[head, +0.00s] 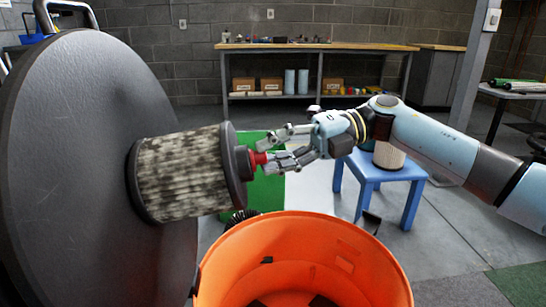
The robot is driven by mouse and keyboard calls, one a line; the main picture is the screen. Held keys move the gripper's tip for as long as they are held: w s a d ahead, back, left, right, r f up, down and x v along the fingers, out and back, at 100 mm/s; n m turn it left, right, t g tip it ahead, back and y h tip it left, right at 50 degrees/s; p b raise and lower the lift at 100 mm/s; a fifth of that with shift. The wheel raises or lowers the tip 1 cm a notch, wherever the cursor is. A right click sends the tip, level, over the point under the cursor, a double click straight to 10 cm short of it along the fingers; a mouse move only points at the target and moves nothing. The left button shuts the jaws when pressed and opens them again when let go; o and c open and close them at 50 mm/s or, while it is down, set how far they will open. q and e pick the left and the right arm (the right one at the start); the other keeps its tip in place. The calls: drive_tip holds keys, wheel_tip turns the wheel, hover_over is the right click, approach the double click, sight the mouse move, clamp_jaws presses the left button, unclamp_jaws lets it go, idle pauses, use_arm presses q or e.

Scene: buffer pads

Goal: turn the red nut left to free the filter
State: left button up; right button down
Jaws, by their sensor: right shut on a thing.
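The filter (182,174) is a dirty, mottled pleated cylinder with a dark end cap. It sits sideways against the large dark round lid (70,170) at the left. The red nut (258,159) is at the middle of the cap's outer side. My right gripper (268,157) reaches in from the right and is shut on the red nut, its fingers above and below it. The fingers hide part of the nut. My left gripper is not in view.
An open orange drum (300,225) stands below the filter and gripper. A blue stool (408,172) with a clean pale filter (389,156) on it stands behind my right arm. A workbench (310,46) runs along the back wall.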

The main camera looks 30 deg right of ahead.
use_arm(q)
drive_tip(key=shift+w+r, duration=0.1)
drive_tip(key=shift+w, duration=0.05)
use_arm(e)
drive_tip(key=shift+n, duration=0.5)
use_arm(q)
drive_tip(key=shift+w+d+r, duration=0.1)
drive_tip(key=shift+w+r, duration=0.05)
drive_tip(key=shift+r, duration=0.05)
use_arm(e)
drive_tip(key=c, duration=1.1)
unclamp_jaws()
drive_tip(key=shift+c, duration=0.2)
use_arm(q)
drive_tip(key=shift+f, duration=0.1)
use_arm(e)
drive_tip(key=v, duration=1.2)
